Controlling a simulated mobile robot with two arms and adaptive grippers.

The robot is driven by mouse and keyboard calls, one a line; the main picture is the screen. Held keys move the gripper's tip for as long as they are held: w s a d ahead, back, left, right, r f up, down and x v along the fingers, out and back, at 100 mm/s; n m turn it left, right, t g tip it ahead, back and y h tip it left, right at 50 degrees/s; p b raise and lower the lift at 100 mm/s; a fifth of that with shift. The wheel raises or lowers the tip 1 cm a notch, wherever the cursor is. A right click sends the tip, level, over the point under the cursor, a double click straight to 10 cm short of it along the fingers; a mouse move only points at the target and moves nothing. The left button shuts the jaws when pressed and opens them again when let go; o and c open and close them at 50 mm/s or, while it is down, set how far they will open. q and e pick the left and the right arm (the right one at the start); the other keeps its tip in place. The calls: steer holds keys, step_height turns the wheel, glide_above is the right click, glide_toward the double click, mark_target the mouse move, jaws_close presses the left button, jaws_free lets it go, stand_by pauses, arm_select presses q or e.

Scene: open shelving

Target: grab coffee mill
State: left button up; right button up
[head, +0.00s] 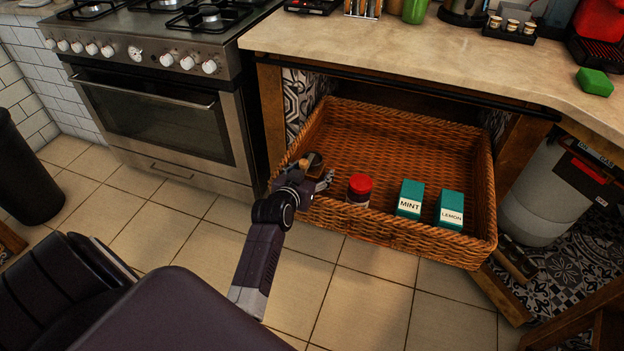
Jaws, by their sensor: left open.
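The coffee mill (313,162) appears to be the small brown and dark item at the left end of the wicker basket (400,118). My left gripper (326,181) is open at the basket's left front corner, right beside this item and partly covering it. I cannot tell whether the fingers touch it. My right gripper is not in view.
A red-capped jar (359,188), a green MINT box (410,198) and a green LEMON box (450,209) stand along the basket's front. The back of the basket is empty. The countertop (400,50) overhangs its rear. A stove (160,100) stands left.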

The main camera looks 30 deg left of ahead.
arm_select(q)
steer(key=shift+c, duration=0.4)
steer(key=c, duration=1.5)
steer(key=shift+c, duration=0.3)
steer(key=shift+r, duration=0.1)
